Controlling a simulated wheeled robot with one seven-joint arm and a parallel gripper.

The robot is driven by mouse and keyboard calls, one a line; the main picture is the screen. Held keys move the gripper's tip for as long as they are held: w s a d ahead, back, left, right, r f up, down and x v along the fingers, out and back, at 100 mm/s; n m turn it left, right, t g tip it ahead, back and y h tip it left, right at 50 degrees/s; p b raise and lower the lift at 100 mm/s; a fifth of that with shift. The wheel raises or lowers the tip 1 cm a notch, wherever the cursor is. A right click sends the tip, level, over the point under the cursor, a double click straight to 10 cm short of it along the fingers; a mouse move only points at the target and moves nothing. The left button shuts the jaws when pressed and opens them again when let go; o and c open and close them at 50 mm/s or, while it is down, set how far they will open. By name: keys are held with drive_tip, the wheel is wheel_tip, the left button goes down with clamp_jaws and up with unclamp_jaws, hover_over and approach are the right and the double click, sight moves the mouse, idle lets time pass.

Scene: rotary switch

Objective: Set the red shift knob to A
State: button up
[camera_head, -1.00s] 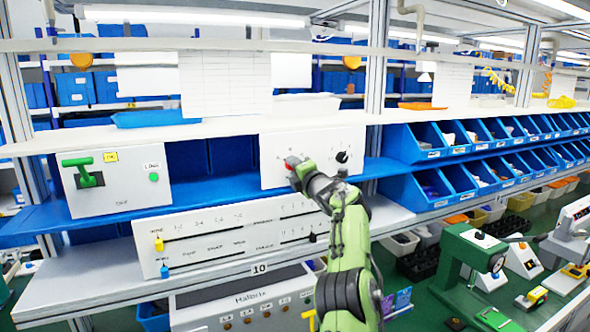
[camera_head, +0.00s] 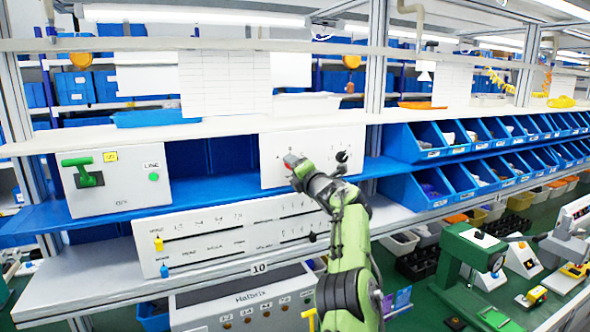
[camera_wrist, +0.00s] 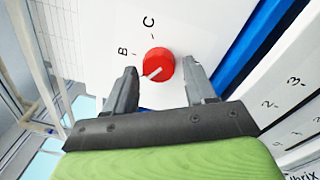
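The red shift knob (camera_wrist: 159,61) is round and sits on a white panel (camera_head: 272,176). In the wrist view its pale pointer mark slants to the lower left. The letters B and C show beside it; the letter A is not visible there. My gripper (camera_wrist: 160,68) is open, with one finger on each side of the knob and a small gap visible at both sides. In the head view my gripper (camera_head: 298,172) is at the panel and covers most of the red knob (camera_head: 290,159).
A black knob (camera_head: 342,156) sits right of the red one on the same panel. A slider panel (camera_head: 205,236) lies below. A green-handled switch box (camera_head: 125,190) stands left. Blue bins (camera_head: 420,190) stand right.

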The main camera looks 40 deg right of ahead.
drive_tip(key=shift+o, duration=0.5)
drive_tip(key=shift+s+f+b, duration=0.1)
drive_tip(key=shift+s+b, duration=0.15)
drive_tip(key=shift+b, duration=0.25)
drive_tip(key=b+v, duration=1.1)
drive_tip(key=v, duration=0.4)
drive_tip(key=shift+s, duration=0.1)
